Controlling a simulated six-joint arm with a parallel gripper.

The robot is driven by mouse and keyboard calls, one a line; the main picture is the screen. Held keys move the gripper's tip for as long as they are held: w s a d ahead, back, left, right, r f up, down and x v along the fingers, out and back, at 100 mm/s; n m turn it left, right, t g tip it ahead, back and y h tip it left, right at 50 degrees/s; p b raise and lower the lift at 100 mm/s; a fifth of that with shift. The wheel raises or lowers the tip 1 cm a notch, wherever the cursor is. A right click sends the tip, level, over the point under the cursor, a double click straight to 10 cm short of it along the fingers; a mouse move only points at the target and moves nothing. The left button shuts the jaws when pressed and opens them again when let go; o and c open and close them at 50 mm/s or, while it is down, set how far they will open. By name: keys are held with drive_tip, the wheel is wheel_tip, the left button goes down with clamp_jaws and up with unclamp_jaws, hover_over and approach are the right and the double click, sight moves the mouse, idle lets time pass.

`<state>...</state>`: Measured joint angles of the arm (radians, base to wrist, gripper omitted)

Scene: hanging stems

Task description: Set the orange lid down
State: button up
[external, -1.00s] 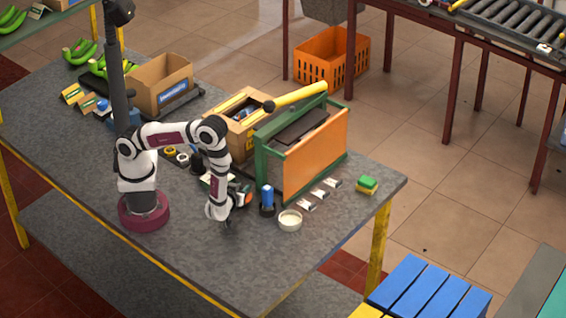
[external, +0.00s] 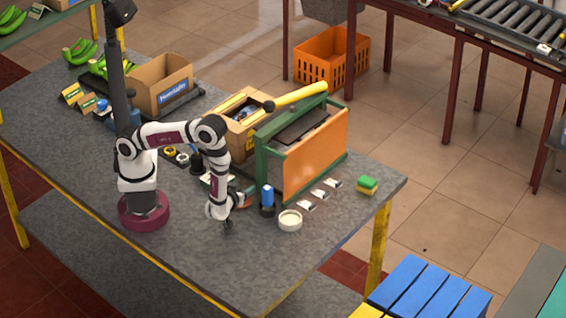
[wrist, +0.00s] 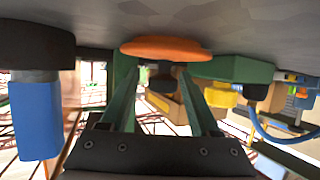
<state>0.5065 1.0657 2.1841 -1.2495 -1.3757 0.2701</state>
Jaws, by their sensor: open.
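The orange lid (wrist: 165,48) shows in the wrist view as a flat disc against the grey tabletop, which fills the top of that view. It lies just beyond my gripper (wrist: 162,75), whose two fingers stand apart with nothing visibly held between them.
A blue object on a black base (external: 267,197) and a white bowl (external: 290,220) stand right of my gripper. Behind are a green-framed orange panel (external: 315,150) and a cardboard box (external: 235,122). The table's front left is clear.

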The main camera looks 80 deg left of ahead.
drive_tip(key=v, duration=1.1)
drive_tip(key=shift+s+d+r, duration=0.1)
drive_tip(key=shift+d, duration=0.05)
drive_tip(key=w+d+h, duration=0.1)
drive_tip(key=w+d+m+t+h, duration=0.1)
drive_tip(key=w, duration=0.1)
drive_tip(key=w+d+h, duration=0.1)
drive_tip(key=w, duration=0.1)
drive_tip(key=shift+d+r+m+t+h, duration=0.1)
drive_tip(key=shift+r+m+t+h, duration=0.1)
drive_tip(key=shift+m+t+h, duration=0.15)
drive_tip(key=w+d+r+m+t+h, duration=0.1)
drive_tip(key=w+d+r+m+h, duration=0.2)
drive_tip(key=w+d+h, duration=0.2)
drive_tip(key=s+d+r+m+g+h, duration=0.2)
drive_tip(key=s+d+r+m+h, duration=0.15)
drive_tip(key=r+m+h, duration=0.45)
drive_tip(key=s+a+r+m+g+y, duration=0.2)
drive_tip(key=s+a+m+g+y, duration=0.1)
drive_tip(key=s+a, duration=0.6)
drive_tip(key=s+a+r+m+g+y, duration=0.3)
drive_tip(key=s+a, duration=0.7)
drive_tip(key=s, duration=0.2)
drive_tip(key=shift+s, duration=0.4)
